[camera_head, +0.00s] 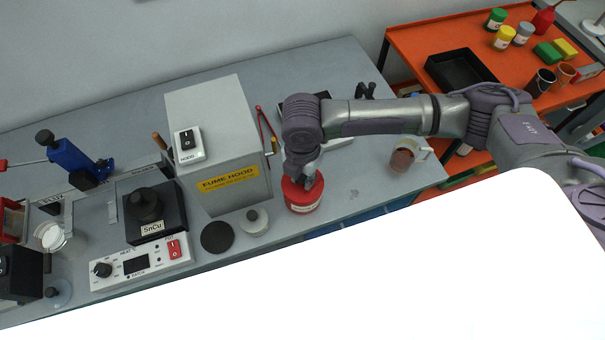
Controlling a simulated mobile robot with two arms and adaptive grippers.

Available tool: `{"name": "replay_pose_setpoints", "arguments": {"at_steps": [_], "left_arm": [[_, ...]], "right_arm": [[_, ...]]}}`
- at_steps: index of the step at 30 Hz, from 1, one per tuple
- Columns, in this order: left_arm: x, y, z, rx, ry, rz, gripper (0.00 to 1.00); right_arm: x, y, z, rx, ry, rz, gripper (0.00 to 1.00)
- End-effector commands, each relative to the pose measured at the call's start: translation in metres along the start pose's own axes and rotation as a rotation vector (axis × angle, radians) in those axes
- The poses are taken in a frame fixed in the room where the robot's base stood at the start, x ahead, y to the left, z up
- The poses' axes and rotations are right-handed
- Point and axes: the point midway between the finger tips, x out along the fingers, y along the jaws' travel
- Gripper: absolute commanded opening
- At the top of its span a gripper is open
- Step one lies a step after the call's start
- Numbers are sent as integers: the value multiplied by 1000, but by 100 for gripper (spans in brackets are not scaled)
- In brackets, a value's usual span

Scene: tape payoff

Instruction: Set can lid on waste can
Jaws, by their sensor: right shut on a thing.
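The red waste can (303,206) with a pale label stands upright on the grey bench, right of the fume hood. My right gripper (309,180) points down at its top and is shut on the can lid (291,186), which looks red. The fingers and wrist hide much of the lid. The lid is at the can's top, but I cannot tell whether it sits flat on the rim. My left gripper is out of view.
The grey fume hood (215,140) stands close left of the can. A black disc (217,237) and a pale knobbed piece (254,221) lie left of the can. A cup (405,156) stands to the right. An orange cart (420,45) holds bottles and a black tray (460,70).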

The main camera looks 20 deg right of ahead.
Motion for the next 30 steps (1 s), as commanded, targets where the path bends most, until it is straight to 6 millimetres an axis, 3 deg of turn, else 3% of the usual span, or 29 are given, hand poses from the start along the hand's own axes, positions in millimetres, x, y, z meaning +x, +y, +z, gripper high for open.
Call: {"name": "replay_pose_setpoints", "arguments": {"at_steps": [7,8,12,19,24,30], "left_arm": [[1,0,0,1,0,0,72],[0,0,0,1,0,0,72],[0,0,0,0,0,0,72],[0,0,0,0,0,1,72],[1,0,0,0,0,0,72],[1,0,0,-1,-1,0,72]], "right_arm": [[3,0,0,0,0,0,0],[3,0,0,0,0,0,28],[3,0,0,0,0,0,51],[3,0,0,0,0,0,54],[3,0,0,0,0,0,80],[3,0,0,0,0,0,83]]}}
